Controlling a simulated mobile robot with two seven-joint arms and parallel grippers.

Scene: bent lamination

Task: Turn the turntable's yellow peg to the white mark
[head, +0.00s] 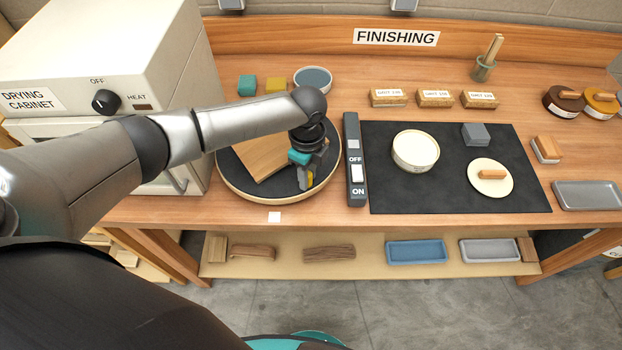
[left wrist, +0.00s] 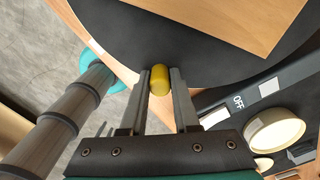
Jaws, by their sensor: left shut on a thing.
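The turntable (head: 235,183) is a round black disc with a wooden rim at the left of the bench. Its yellow peg (head: 310,180) stands near the front right edge of the disc. My left gripper (head: 305,183) reaches down over the disc and is shut on the peg. In the left wrist view the peg (left wrist: 159,82) sits between the two fingertips (left wrist: 159,75). The white mark (head: 274,217) is a small square on the bench's front edge, to the left of the peg and apart from it. My right gripper is not in view.
A wooden board (head: 250,160) lies on the disc, partly hidden by my arm. A dark switch strip (head: 355,130) stands close to the right of the turntable. The drying cabinet (head: 100,50) is at the left. A glaze bowl (head: 313,78) and small blocks stand behind.

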